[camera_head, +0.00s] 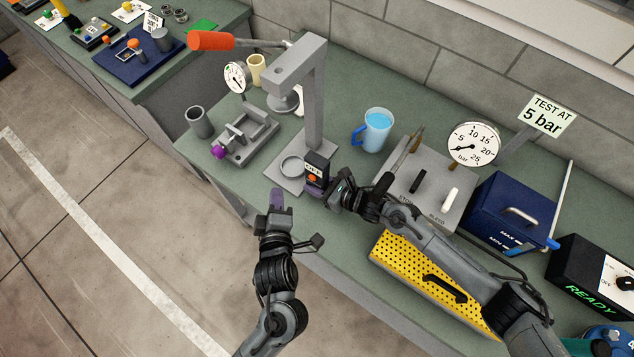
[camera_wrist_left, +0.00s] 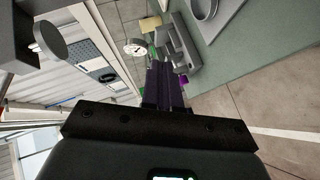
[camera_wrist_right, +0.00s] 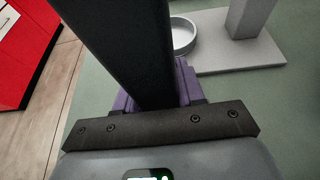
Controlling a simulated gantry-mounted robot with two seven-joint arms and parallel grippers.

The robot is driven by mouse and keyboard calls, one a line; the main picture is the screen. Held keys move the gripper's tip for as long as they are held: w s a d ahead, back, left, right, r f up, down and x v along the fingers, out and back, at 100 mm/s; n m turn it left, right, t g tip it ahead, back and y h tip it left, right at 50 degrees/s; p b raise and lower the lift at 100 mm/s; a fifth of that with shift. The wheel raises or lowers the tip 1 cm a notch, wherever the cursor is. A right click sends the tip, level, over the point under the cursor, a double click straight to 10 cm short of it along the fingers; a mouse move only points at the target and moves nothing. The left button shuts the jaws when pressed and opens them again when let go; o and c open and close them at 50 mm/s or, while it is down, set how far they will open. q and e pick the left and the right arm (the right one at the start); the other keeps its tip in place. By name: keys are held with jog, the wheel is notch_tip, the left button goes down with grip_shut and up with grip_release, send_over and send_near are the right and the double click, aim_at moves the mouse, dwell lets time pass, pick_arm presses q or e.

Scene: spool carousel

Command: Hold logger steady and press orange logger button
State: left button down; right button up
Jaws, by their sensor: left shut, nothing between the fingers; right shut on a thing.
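The logger (camera_head: 317,169) is a small black upright box with a light display and an orange button (camera_head: 312,179) on its front face. My right gripper (camera_head: 318,191) is shut on its lower part; in the right wrist view the logger (camera_wrist_right: 125,45) rises dark between the purple fingers (camera_wrist_right: 185,80). My left gripper (camera_head: 277,197) is shut and empty, to the left of the logger and apart from it, near the bench's front edge. In the left wrist view its purple fingers (camera_wrist_left: 163,85) are together. The button is hidden in both wrist views.
A grey press (camera_head: 312,95) with an orange-handled lever (camera_head: 212,41) stands right behind the logger. A grey clamp fixture (camera_head: 247,137) is at left. A blue-filled jug (camera_head: 373,130), a valve panel (camera_head: 430,190) and a yellow perforated box (camera_head: 425,278) lie to the right.

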aim_at(313, 177)
pick_arm(q)
jog(key=s+d+f+g, duration=0.1)
jog(key=s+d+f, duration=0.1)
jog(key=s+f, duration=0.15)
jog(key=w+d, duration=0.4)
jog(key=w, duration=0.3)
jog(key=shift+f, duration=0.25)
jog(key=shift+w+d+n, duration=0.1)
jog(key=shift+w+n, duration=0.05)
jog(key=shift+n, duration=0.15)
dwell(1.9)
jog(key=shift+w+d, duration=0.15)
jog(key=shift+w, duration=0.05)
jog(key=shift+w+d, duration=0.1)
jog(key=shift+w, duration=0.05)
dwell(0.6)
